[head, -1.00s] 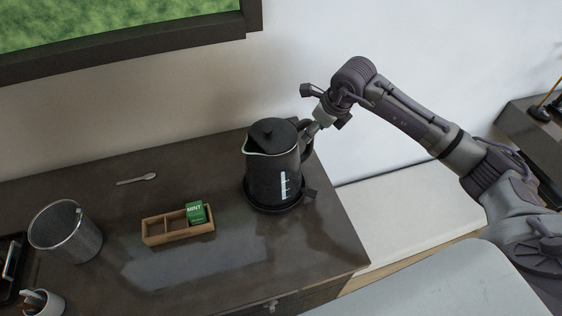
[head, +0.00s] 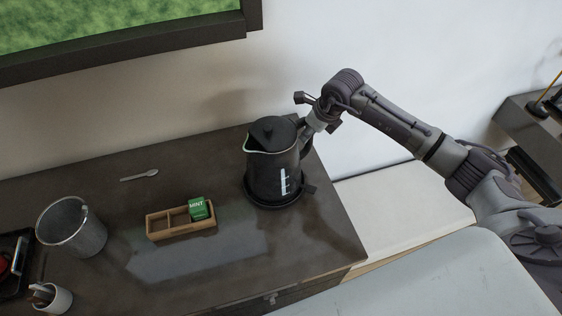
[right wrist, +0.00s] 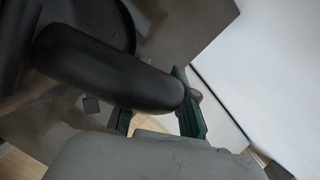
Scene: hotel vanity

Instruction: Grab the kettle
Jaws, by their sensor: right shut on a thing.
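The black kettle (head: 270,165) stands upright on its round base (head: 262,205) near the right end of the dark vanity top. Its spout points to the left and its handle is on the right side. My right gripper (head: 309,128) is at the handle, and its fingers are partly hidden there. In the right wrist view the dark handle (right wrist: 110,70) runs between the green-padded fingers (right wrist: 158,112), and the gripper is shut on it. My left gripper is not in view.
A wooden box (head: 180,221) with a green mint packet (head: 198,208) stands left of the kettle. A spoon (head: 140,175), a metal bucket (head: 72,228) and a white cup (head: 50,298) are farther left. A white wall (head: 400,60) rises behind.

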